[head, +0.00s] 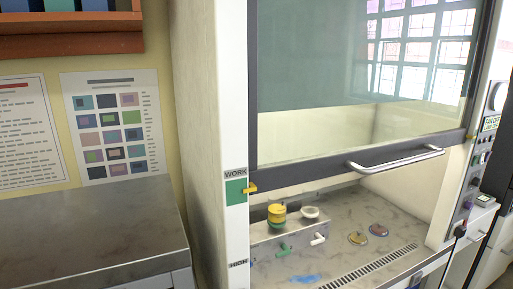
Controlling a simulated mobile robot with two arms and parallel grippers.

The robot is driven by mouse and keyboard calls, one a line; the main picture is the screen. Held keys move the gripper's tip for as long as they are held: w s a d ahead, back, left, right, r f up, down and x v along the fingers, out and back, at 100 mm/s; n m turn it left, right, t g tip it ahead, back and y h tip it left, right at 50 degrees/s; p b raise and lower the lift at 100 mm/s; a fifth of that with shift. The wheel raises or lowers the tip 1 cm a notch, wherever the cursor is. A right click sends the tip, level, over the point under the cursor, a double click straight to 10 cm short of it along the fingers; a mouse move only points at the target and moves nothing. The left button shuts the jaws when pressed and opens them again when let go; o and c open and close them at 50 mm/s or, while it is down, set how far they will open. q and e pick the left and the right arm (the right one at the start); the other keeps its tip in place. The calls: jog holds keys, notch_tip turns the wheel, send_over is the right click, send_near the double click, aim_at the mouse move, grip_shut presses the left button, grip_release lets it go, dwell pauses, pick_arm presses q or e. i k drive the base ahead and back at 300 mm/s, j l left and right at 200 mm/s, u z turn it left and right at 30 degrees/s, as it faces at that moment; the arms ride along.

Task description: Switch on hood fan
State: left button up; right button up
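The fume hood (210,120) fills the middle and right of the head view. Its glass sash (350,120) is partly raised, with a metal handle (395,160) along its lower frame. A control strip (474,165) runs down the right post. It carries a round grey part (497,96), a small yellow-green label (491,124) that seems to read fan off, and several small knobs or switches (478,158). They are too small to tell which is the fan switch. Neither of my grippers is in view.
Inside the hood are a yellow-topped container (277,213), a white dish (310,212), coloured taps (284,249), two discs (378,230) and a blue patch (305,279). A black plug (460,231) sits low on the right post.

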aim_at(476, 158)
jog(key=z, duration=1.45)
jog(key=i+l+z, duration=0.25)
jog(key=i, duration=0.35)
jog(key=i+l+z, duration=0.25)
jog(key=i, duration=0.4)
jog(key=i+z, duration=0.25)
jog(key=i, duration=0.4)
